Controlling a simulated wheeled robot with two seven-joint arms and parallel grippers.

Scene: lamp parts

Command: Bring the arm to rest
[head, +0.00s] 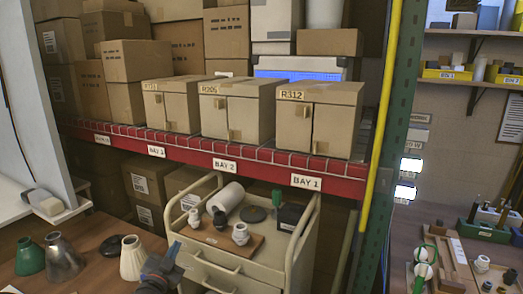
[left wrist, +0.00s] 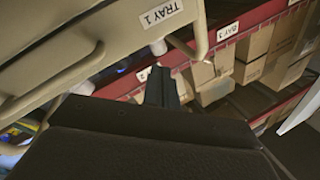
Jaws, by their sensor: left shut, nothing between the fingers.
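My left gripper (head: 172,257) is at the bottom of the head view, shut and empty. It is just left of a beige cart (head: 262,262), in front of the brown table with lamp parts. In the left wrist view its dark fingers (left wrist: 163,85) are together, close to the cart's side with a "TRAY 1" label (left wrist: 161,15). I cannot tell whether they touch the cart. My right gripper is in neither view.
The cart's top holds white sockets (head: 240,234), a white roll (head: 228,196) and dark parts. Lampshades (head: 133,258) stand on the left table (head: 95,228). A red shelf (head: 225,160) with cardboard boxes is behind. A green post (head: 395,130) and second workbench (head: 440,215) are at right.

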